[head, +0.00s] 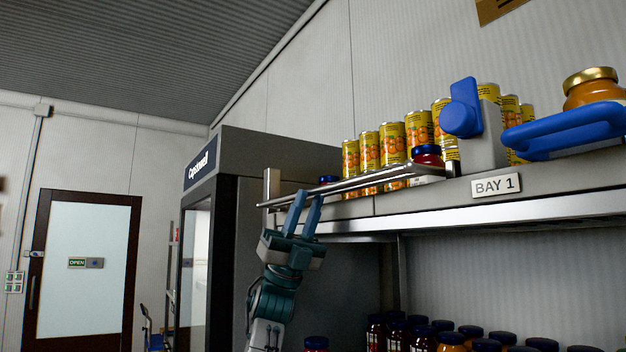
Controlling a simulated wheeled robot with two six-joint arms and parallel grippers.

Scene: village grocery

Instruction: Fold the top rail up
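The top rail (350,184) is a thin silver double bar along the front of the top shelf, left of the BAY 1 label. It lies low, in front of the yellow cans, and runs from a small upright bracket (271,186) at the left to a grey post (487,140) at the right. My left gripper (308,195) points up from below, with its two blue fingers apart and nothing seen between them. Its fingertips overlap the left part of the rail; I cannot tell whether they touch it. My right gripper is out of view.
Yellow cans (392,142) and a dark-lidded jar (427,157) stand behind the rail. A blue knob (461,118) is on the post, and a blue looped bar (565,128) is to its right. Jars (421,337) fill the lower shelf. A dark cabinet (240,170) stands left.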

